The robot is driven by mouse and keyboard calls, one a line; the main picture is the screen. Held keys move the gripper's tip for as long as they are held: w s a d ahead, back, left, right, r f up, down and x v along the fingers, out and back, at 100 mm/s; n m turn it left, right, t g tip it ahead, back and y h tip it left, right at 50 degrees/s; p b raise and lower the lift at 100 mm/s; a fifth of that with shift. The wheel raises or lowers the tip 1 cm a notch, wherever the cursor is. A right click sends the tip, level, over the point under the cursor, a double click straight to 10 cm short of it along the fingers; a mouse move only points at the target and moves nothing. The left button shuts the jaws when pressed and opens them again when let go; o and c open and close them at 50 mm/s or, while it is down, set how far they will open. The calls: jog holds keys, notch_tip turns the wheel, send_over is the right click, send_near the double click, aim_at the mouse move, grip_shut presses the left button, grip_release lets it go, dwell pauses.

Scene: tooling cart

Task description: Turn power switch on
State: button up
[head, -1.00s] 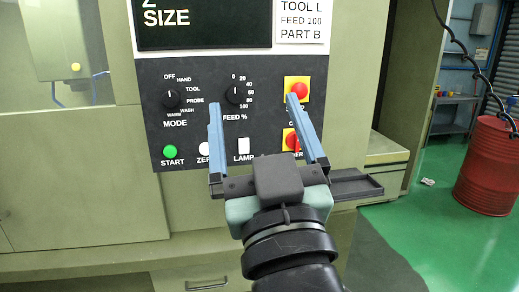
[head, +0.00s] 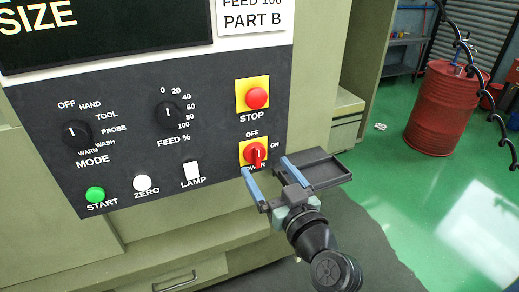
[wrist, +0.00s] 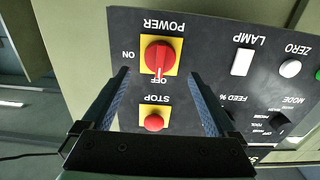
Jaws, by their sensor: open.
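The power switch (head: 256,154) is a red rotary knob on a yellow plate at the lower right of the black control panel (head: 215,125). In the wrist view, which is upside down, the knob (wrist: 157,57) has its white mark pointing at OFF; ON is to its side. My gripper (head: 268,167) is open and empty, just in front of and below the knob in the head view. In the wrist view its blue fingers (wrist: 160,76) stand apart on either side of the knob's line. No contact is visible.
The red stop button (head: 257,98) is above the switch. The lamp button (head: 192,171), zero button (head: 142,183) and green start button (head: 95,194) lie to the left. A red drum (head: 440,105) stands farther right.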

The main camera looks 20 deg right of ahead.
aim_at(259, 157)
jog(key=shift+w+a+p, duration=0.1)
jog(key=shift+w+p, duration=0.55)
jog(key=shift+w, duration=1.9)
jog(key=c, duration=1.4)
jog(key=shift+o, duration=0.2)
